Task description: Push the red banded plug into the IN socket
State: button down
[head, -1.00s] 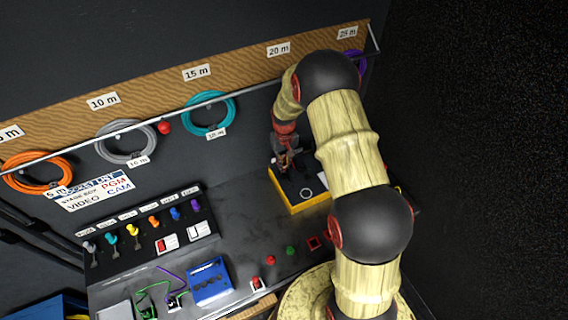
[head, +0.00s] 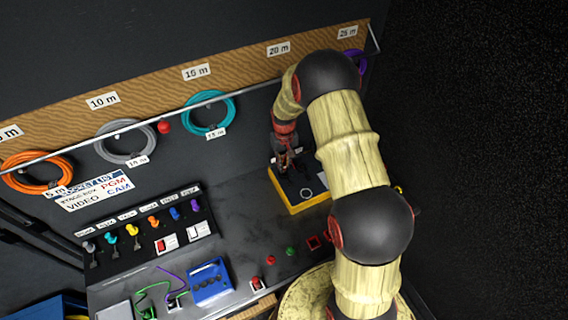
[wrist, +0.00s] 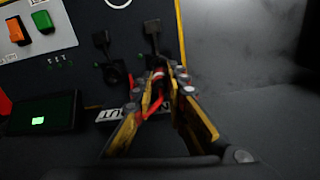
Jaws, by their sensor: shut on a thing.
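My gripper (wrist: 168,82) is shut on the red banded plug (wrist: 158,71) in the wrist view. The fingers hide most of the plug, and only a little red shows between the tips. In the head view my gripper (head: 284,161) is over the far left part of a black box with yellow sides (head: 302,206).
Two black parts (wrist: 101,40) (wrist: 152,27) stand on the panel near the fingers. A small dark screen with a green light (wrist: 38,120) and orange and green switches (wrist: 42,20) lie to the left. Left of the box, the grey bench (head: 240,220) has clear room.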

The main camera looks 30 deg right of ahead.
jog(key=shift+f+b, duration=0.75)
jog(key=shift+f, duration=0.55)
jog(key=c, duration=1.8)
grip_release()
jog(key=shift+o, duration=0.4)
notch_tip(320, 180, up, 8)
jog(key=shift+f, duration=0.2)
